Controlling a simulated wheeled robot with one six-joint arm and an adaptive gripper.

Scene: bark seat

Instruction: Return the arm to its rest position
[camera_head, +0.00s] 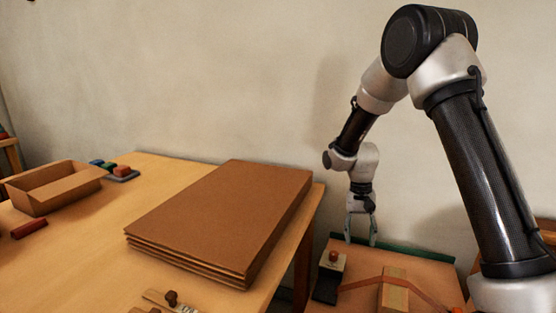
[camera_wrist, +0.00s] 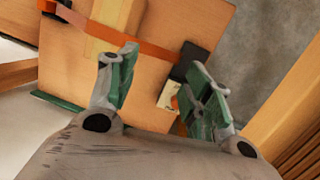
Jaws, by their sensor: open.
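My gripper (camera_head: 360,228) hangs fingers-down at the end of my arm, above a wooden board (camera_head: 360,262) with a green strip along its back edge. The gripper also shows in the wrist view (camera_wrist: 160,90), with its two green-padded fingers spread apart and nothing between them. A small pale block with a reddish-brown knob (camera_head: 333,259) stands on the board, below and left of the gripper in the head view. An orange strap (camera_head: 362,284) crosses the board and a light wooden block (camera_head: 394,290).
A wooden table (camera_head: 80,235) stands to the left, bearing a stack of brown cardboard sheets (camera_head: 225,210), an open cardboard box (camera_head: 55,188), a dark red cylinder (camera_head: 29,228) and a tray with coloured blocks (camera_head: 122,172). A plain wall is behind. The space above the table is clear.

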